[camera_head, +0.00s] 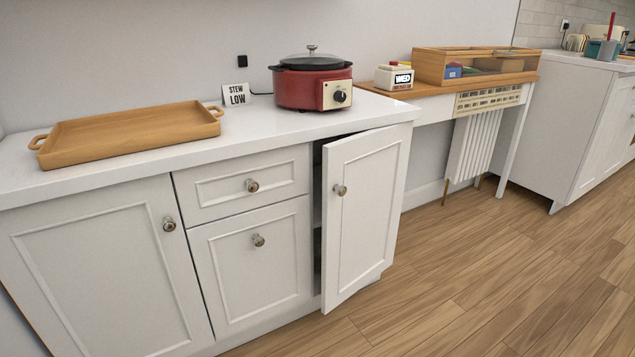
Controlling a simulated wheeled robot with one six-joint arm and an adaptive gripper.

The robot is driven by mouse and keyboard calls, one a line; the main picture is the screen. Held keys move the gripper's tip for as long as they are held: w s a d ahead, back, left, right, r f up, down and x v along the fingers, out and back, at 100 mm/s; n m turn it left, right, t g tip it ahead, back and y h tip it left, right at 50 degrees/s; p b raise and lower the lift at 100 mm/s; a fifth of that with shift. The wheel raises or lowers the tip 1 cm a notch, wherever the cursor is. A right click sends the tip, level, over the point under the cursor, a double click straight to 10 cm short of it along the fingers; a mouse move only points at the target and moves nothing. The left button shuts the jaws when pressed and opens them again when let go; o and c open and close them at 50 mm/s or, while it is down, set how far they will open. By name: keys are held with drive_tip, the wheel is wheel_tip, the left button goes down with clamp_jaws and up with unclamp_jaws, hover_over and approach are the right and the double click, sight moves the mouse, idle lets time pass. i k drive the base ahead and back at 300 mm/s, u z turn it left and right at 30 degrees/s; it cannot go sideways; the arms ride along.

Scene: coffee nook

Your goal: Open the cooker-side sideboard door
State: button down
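The white sideboard (150,158) stands at the left and centre. Its right-hand door (366,225), under the red cooker (313,82), is partly open. The door is swung out toward the right, and a dark gap shows along its left edge. A round metal knob (340,190) is on the door's left side. Little of the inside can be seen. The left door (105,265) and the two drawer fronts (250,184) between are closed. My gripper is not in view.
A wooden tray (130,134) and a "STEW LOW" card (236,95) are on the sideboard top. A desk (430,93) with a wooden box (428,65) stands to the right. The wooden floor (490,285) before the door is clear.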

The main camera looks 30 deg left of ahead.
sight(364, 173)
drive_tip(key=z, duration=0.75)
drive_tip(key=i, duration=0.7)
drive_tip(key=u, duration=0.95)
drive_tip(key=i, duration=0.65)
drive_tip(key=u, duration=0.75)
